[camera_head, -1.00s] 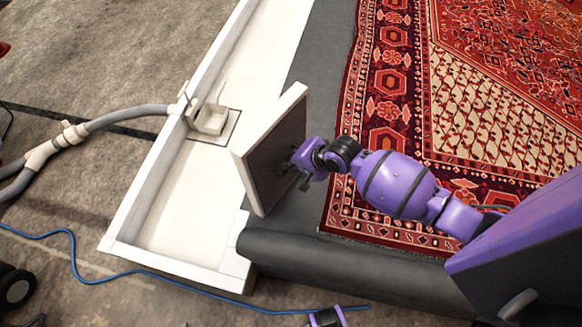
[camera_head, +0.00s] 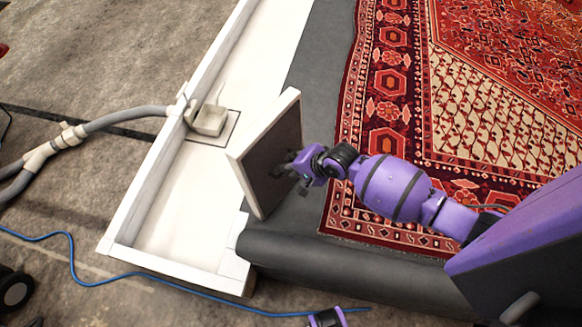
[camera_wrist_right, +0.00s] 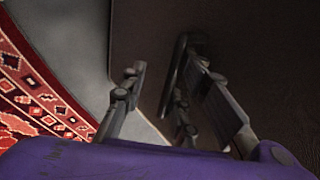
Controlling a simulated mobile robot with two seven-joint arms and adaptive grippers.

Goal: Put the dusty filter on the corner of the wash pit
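The dusty filter (camera_head: 270,156) is a square panel with a pale frame and a dark grey face. It is steeply tilted beside the inner edge of the white wash pit channel (camera_head: 185,217). My right gripper (camera_head: 292,167) is at its dark face and appears to hold it by a dark handle; the exact contact is hard to see. In the right wrist view, the fingers (camera_wrist_right: 172,105) are in front of the dark face (camera_wrist_right: 265,50), with a dark bar between them. The pit's near corner (camera_head: 120,246) is bare.
A drain box (camera_head: 210,119) with a grey hose (camera_head: 125,115) sits in the channel. A patterned red rug (camera_head: 480,100) lies on dark matting to the right. A blue cable (camera_head: 72,262) runs along the floor by the near corner.

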